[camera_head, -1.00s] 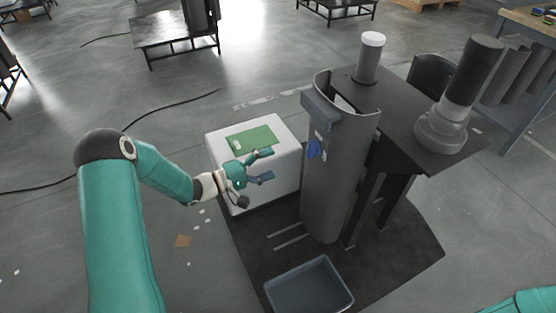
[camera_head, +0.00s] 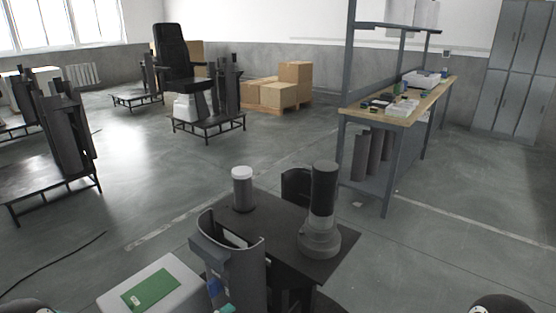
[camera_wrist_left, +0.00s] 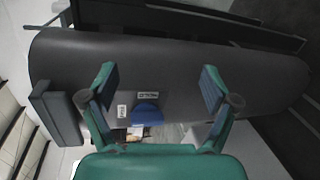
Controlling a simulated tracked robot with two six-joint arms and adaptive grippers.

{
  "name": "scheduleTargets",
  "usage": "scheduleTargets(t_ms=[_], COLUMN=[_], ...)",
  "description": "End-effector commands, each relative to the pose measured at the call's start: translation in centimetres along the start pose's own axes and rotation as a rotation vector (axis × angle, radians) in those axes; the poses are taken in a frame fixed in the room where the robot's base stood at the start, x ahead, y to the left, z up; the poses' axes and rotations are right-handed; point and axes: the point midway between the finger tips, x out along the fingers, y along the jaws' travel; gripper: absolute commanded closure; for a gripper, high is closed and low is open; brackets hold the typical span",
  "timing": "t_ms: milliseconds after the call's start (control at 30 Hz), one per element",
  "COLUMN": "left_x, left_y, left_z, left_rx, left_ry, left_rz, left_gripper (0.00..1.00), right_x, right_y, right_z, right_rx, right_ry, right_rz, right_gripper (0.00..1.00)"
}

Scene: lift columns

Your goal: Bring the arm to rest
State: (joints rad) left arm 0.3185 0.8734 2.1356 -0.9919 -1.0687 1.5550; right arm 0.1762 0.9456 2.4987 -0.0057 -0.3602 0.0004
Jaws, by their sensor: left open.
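My left gripper (camera_wrist_left: 158,85) is open and empty in the left wrist view, its two teal fingers apart. In front of it lies the dark grey curved column cover (camera_wrist_left: 180,60), with a blue patch (camera_wrist_left: 147,115) and small white labels between the fingers. I cannot tell whether the fingers touch it. In the head view the cover (camera_head: 228,262) stands at the bottom, and only a teal bit of the left gripper shows at the lower edge. My right gripper is out of view.
A white box with a green pad (camera_head: 150,289) stands left of the cover. A dark table (camera_head: 275,235) bears a white-topped cylinder (camera_head: 242,190) and a grey column (camera_head: 321,205). A workbench (camera_head: 410,115) and cardboard boxes (camera_head: 280,92) stand farther back. Open floor lies between.

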Motion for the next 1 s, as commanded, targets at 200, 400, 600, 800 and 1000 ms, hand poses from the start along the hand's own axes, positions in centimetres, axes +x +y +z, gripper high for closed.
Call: scheduleTargets(t_ms=[200, 400, 600, 800, 1000], left_x=[-4.2, -12.4, -15.4, -15.5, -15.5], left_y=[-10.0, -17.3, -18.8, -18.9, -18.9], left_z=[7.5, 12.1, 13.9, 14.1, 14.0], left_rx=[0.184, 0.361, 0.515, 0.597, 0.598], left_ry=[0.014, -0.202, -0.409, -0.47, -0.468], left_rz=[-0.556, -0.946, -1.038, -1.023, -1.022], left_gripper=[0.12, 0.12, 0.12, 0.12, 0.12], right_x=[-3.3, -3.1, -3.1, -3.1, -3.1], right_y=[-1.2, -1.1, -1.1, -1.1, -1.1], right_z=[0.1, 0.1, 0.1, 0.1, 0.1], right_rx=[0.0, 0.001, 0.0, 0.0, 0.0], right_ry=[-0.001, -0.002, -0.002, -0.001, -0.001], right_rz=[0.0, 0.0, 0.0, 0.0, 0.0], right_gripper=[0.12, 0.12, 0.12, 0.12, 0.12])
